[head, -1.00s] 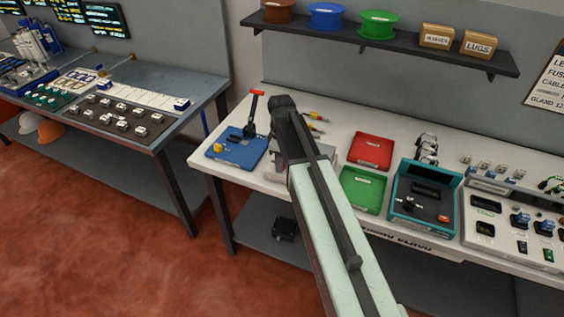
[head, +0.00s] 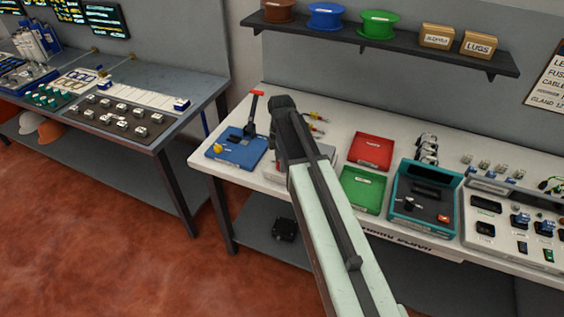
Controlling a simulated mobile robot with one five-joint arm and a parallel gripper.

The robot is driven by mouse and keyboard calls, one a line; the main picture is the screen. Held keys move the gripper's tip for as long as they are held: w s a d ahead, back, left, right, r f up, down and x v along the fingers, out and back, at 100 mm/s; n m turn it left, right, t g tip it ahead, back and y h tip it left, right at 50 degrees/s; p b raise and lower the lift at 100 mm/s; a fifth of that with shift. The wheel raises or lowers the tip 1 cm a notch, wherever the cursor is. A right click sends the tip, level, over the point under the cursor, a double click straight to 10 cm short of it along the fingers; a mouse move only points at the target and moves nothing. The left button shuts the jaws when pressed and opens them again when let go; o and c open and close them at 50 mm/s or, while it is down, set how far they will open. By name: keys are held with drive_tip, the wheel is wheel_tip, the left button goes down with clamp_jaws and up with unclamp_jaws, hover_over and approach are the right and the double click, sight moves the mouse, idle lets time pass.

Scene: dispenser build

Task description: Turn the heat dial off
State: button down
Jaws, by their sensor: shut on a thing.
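The end of my arm hangs over the left part of the white bench, above a light grey unit (head: 328,152) that it mostly covers. My gripper's jaws are hidden behind my own arm, so I see neither the fingers nor what is between them. No heat dial can be made out for certain; the face of the grey unit is largely hidden. A teal unit (head: 398,222) further right has a dark knob (head: 410,203) and a small red part (head: 443,218); my arm is well apart from it.
A blue base (head: 240,155) with an upright red-topped lever (head: 256,105) and a yellow knob (head: 218,148) stands close left of my arm. Red (head: 371,151) and green (head: 362,188) trays lie to the right. A shelf (head: 380,45) with spools overhangs the back.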

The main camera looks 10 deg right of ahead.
drive_tip(key=shift+s+a, duration=0.1)
drive_tip(key=shift+s, duration=0.05)
idle(0.3)
drive_tip(key=c, duration=1)
unclamp_jaws()
drive_tip(key=shift+c, duration=0.2)
wheel_tip(320, 180, up, 8)
drive_tip(key=p, duration=0.8)
drive_tip(key=shift+f, duration=0.1)
